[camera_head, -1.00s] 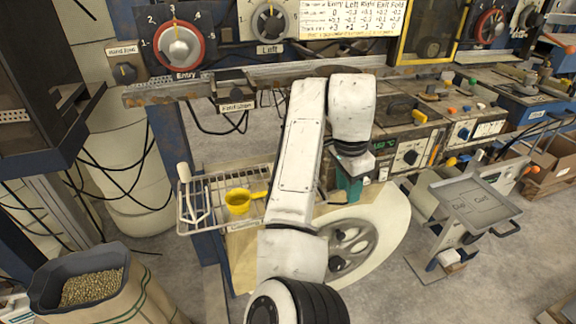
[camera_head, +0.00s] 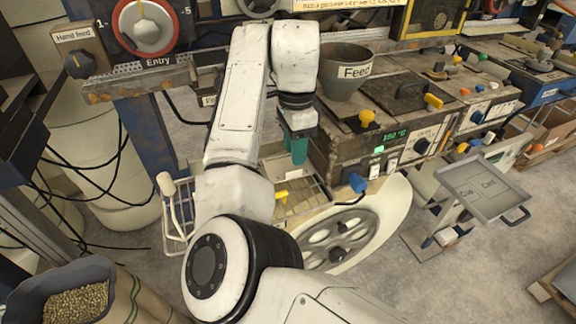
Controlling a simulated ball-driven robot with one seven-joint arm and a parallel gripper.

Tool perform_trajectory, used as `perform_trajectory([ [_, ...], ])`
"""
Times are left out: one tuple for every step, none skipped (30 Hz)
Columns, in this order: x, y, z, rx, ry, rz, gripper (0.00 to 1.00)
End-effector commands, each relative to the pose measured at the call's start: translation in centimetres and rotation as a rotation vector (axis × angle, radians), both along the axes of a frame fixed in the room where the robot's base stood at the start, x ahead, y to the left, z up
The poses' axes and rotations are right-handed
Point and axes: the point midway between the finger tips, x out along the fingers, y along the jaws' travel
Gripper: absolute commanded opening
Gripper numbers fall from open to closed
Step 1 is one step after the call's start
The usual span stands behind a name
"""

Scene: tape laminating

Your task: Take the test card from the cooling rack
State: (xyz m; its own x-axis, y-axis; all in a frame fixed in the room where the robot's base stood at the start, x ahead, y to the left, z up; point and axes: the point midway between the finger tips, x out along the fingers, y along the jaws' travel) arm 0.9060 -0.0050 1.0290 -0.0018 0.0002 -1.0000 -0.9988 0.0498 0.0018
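My gripper (camera_head: 297,150), teal-green, points down from the white arm above the right part of a wire rack (camera_head: 312,184), which may be the cooling rack. It appears apart from the rack, and whether its fingers are open or shut is unclear. My arm covers much of the rack. A yellow handle (camera_head: 282,197) shows on the rack beside the arm. I cannot make out a test card on the visible part. A grey tray (camera_head: 485,187) marked "Cup" and "Card" stands on a stand at the right, with its marked places bare.
A spoked wheel (camera_head: 340,240) and a blue-handled lever (camera_head: 357,183) are right of the rack. The machine with the "Feed" hopper (camera_head: 346,72) stands behind. A bin of pellets (camera_head: 75,300) is at lower left.

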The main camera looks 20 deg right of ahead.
Motion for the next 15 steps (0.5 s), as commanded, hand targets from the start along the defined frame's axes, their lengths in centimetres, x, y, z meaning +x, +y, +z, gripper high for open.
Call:
perform_trajectory([
  [0.0, 0.1, -0.4, 0.0, 0.0, 0.001, 0.35],
  [0.0, 0.1, -0.7, 0.0, 0.0, 0.001, 0.35],
  [0.0, 0.1, -0.9, 0.0, 0.0, 0.001, 0.35],
  [0.0, 0.0, -1.2, 0.0, 0.0, 0.001, 0.35],
  [0.1, 0.0, -1.5, 0.0, 0.0, 0.001, 0.35],
  [0.1, 0.1, -1.9, 0.001, 0.002, 0.001, 0.35],
  [0.2, 0.1, -2.4, 0.0, 0.002, 0.002, 0.35],
  [0.2, 0.0, -2.8, 0.0, 0.002, 0.002, 0.35],
  [0.3, 0.0, -3.4, 0.001, 0.003, 0.001, 0.35],
  [0.4, 0.0, -3.8, 0.0, 0.001, 0.001, 0.35],
  [0.4, 0.0, -4.3, 0.0, 0.001, 0.001, 0.35],
  [0.4, 0.0, -4.8, 0.001, 0.001, 0.001, 0.35],
  [0.4, 0.0, -5.2, 0.0, 0.001, 0.001, 0.35],
  [0.4, 0.0, -5.4, 0.0, 0.0, 0.001, 0.35],
  [0.4, 0.0, -5.7, 0.0, 0.001, 0.001, 0.35],
])
